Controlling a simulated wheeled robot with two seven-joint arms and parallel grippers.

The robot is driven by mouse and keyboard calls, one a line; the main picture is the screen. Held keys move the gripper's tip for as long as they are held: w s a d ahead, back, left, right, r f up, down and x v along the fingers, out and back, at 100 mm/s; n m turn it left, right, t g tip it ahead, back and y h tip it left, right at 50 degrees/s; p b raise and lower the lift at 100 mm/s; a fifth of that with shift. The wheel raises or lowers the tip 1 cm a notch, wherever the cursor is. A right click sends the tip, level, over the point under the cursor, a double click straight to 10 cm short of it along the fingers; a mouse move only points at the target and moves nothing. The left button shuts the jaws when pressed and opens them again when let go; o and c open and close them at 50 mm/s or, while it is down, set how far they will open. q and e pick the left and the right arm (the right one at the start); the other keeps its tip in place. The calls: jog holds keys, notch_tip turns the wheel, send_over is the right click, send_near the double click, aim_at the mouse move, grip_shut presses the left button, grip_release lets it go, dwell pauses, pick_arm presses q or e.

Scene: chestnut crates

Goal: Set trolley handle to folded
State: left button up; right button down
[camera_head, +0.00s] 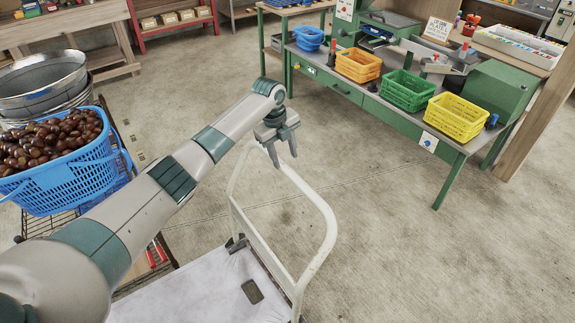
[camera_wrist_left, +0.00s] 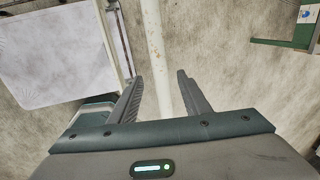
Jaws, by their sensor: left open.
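The trolley has a white tubular handle (camera_head: 322,212) that stands upright from the far end of its pale flat deck (camera_head: 205,292). My left gripper (camera_head: 284,158) is open at the top bar of the handle, fingers pointing down. In the left wrist view the handle bar (camera_wrist_left: 155,45) runs between the two open fingers (camera_wrist_left: 160,95), with gaps on both sides, so it is not clamped. The deck also shows in the left wrist view (camera_wrist_left: 50,55). My right gripper is not in view.
A blue basket of chestnuts (camera_head: 75,178) and metal tubs (camera_head: 45,85) stand on a rack at left. A green workbench (camera_head: 400,118) with orange, green and yellow crates stands at back right. Bare concrete floor lies right of the trolley.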

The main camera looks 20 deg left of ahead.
aim_at(288, 169)
pick_arm(q)
jog(key=shift+w+d+f+p, duration=0.1)
jog(key=shift+w+f+p, duration=0.05)
jog(key=shift+f, duration=0.9)
jog(key=shift+w+d+f+p, duration=0.15)
jog(key=shift+f+p, duration=0.05)
jog(key=shift+f, duration=0.8)
jog(key=shift+w+d+f+p, duration=0.1)
jog(key=shift+w+f+p, duration=0.05)
jog(key=shift+f, duration=0.9)
grip_shut()
